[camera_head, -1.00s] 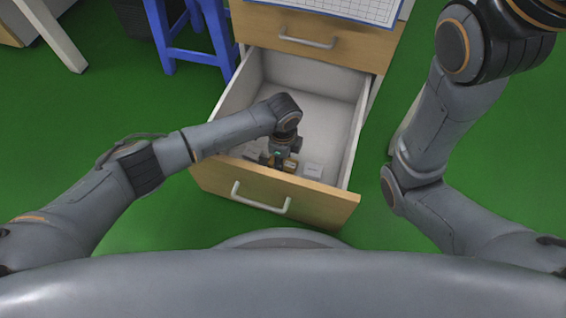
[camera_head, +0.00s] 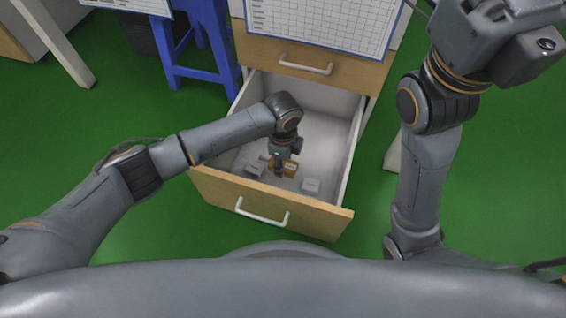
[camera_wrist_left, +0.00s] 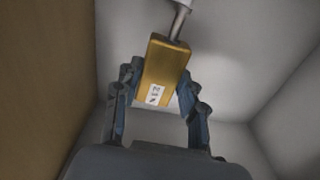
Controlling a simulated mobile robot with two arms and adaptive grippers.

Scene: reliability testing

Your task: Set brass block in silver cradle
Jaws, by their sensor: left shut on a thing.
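My left gripper (camera_head: 282,172) reaches down into the open drawer and is shut on the brass block (camera_head: 291,168). In the left wrist view, the brass block (camera_wrist_left: 163,74) sits between the two fingers (camera_wrist_left: 160,97), with a small white label on its face and a metal rod at its far end. Two small grey pieces lie on the drawer floor, one left of the gripper (camera_head: 254,169) and one right of it (camera_head: 311,185). I cannot tell whether either is the silver cradle. My right gripper's fingers are not in view.
The drawer (camera_head: 335,145) is pulled out, with pale side walls and a wooden front (camera_head: 270,204). Its back part is empty. A blue stool (camera_head: 200,50) stands at the back left. My right arm hangs outside the drawer on the right.

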